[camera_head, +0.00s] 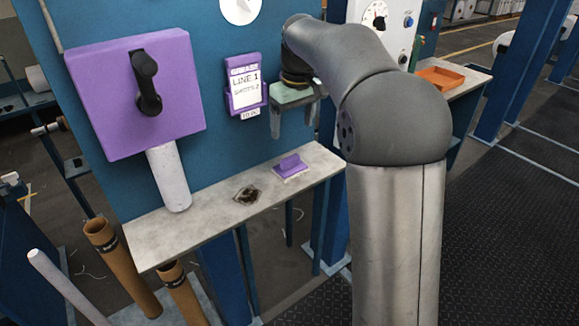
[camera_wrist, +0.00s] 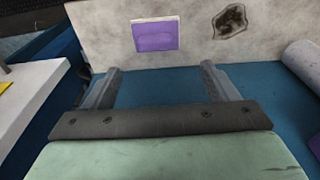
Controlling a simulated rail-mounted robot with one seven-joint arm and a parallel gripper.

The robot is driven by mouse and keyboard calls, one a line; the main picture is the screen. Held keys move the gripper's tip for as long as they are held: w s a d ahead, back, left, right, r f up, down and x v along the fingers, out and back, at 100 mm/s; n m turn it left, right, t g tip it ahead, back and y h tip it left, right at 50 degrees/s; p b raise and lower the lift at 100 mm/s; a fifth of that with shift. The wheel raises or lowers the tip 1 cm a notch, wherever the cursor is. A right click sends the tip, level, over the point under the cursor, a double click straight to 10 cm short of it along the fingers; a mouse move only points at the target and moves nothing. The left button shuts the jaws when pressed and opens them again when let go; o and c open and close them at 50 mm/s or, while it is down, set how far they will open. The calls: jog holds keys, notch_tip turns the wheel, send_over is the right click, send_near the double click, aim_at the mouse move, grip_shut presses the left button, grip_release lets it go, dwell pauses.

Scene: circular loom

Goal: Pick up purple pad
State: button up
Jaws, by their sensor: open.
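The purple pad (camera_head: 291,165) lies on the narrow grey shelf (camera_head: 215,225), toward its right part. It has a raised purple grip and a pale edge beneath. In the wrist view the pad (camera_wrist: 155,36) is a purple square just past my fingertips, roughly centred between them. My gripper (camera_head: 294,122) is above the shelf and the pad, close to the blue panel, with its fingers pointing down. In the wrist view my gripper (camera_wrist: 160,68) has its two fingers wide apart with nothing between them.
A dark stain (camera_head: 247,194) marks the shelf left of the pad. A white roll (camera_head: 168,178) stands at the shelf's left, below a purple box (camera_head: 137,92) with a black handle. A purple-framed sign (camera_head: 245,86) hangs on the blue panel (camera_head: 205,150) beside my gripper.

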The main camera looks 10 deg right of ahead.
send_over(290, 157)
jog(key=s, duration=0.1)
notch_tip(290, 157, down, 7)
jog(key=shift+s+p, duration=0.1)
jog(key=shift+p, duration=0.2)
jog(key=shift+w+f+p, duration=0.2)
jog(key=shift+f+p, duration=0.05)
jog(key=shift+f, duration=0.65)
jog(key=shift+w+f+p, duration=0.25)
jog(key=shift+f, duration=0.65)
jog(key=shift+w+f+p, duration=0.2)
jog(key=shift+f+p, duration=0.05)
jog(key=shift+f, duration=0.65)
jog(key=shift+c, duration=0.3)
jog(key=c, duration=0.6)
